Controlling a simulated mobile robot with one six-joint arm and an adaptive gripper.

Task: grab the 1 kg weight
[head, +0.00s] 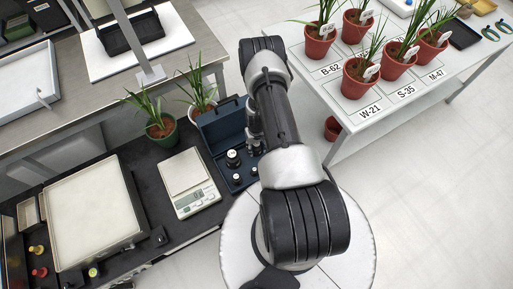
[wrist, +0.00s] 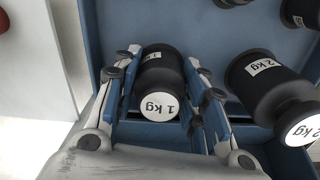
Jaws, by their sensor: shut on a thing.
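The 1 kg weight is a black cylinder with a white end labelled "1 kg" (wrist: 162,75). In the wrist view it sits between the two blue-padded fingers of my gripper (wrist: 158,100), which are shut on its sides. It is over or in the blue weight case (wrist: 200,30); I cannot tell whether it touches the case floor.
A 2 kg weight (wrist: 268,88) lies close to the right of my gripper. Other black weights (head: 233,158) stand in the case. A scale (head: 187,180) is left of the case. Potted plants (head: 360,78) stand on the white table (head: 347,132) at right.

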